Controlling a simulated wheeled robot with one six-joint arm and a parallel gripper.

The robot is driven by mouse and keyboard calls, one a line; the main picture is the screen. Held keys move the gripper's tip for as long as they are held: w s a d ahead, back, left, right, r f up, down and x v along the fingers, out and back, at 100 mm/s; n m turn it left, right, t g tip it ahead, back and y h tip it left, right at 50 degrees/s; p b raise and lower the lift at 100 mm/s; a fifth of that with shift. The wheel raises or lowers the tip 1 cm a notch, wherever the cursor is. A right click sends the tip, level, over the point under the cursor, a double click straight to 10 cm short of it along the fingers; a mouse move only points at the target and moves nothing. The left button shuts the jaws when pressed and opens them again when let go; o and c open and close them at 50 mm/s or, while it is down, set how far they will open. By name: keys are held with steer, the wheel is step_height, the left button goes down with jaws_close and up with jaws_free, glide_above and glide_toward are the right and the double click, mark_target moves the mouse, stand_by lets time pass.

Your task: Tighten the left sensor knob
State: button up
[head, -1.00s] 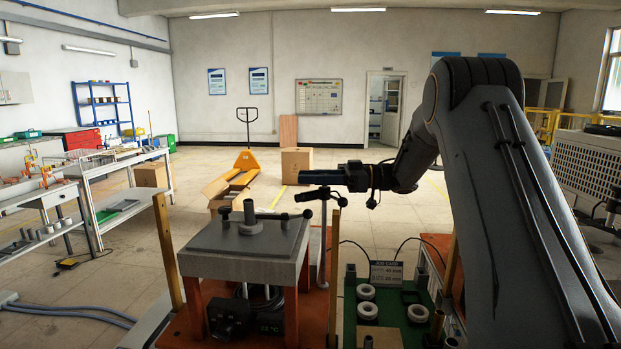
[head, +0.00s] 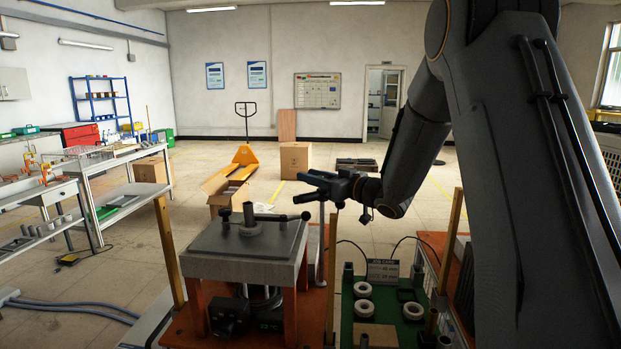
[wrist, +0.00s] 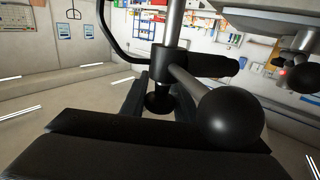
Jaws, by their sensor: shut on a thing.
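My gripper (head: 312,186) is at the slim sensor stand beside the heater, just above and right of its grey top plate (head: 205,262). In the wrist view a silver pole (wrist: 175,22) carries a dark clamp. A small black knob (wrist: 158,103) sits below the clamp, between my gripper's fingers (wrist: 157,106), which are shut on it. A rod from the clamp ends in a larger black ball (wrist: 228,118), close to the camera and apart from the fingers. In the head view my gripper hides the small knob.
A post with a crossbar (head: 275,217) stands on the heater plate, close below my gripper. A second sensor head (wrist: 300,48) shows at the wrist view's right.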

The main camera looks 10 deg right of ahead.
steer(key=shift+w+d+m+t+h+b, duration=0.1)
steer(key=shift+d+m+t+h+b, duration=0.1)
steer(key=shift+m+t+h, duration=0.35)
steer(key=shift+w+d+m+t+h+b, duration=0.2)
steer(key=shift+m+h, duration=0.25)
steer(key=shift+h, duration=0.3)
steer(key=shift+s+a, duration=0.1)
steer(key=o, duration=1.1)
steer(key=shift+c, duration=0.2)
steer(key=b+v, duration=0.2)
steer(key=v, duration=0.5)
steer(key=shift+s, duration=0.4)
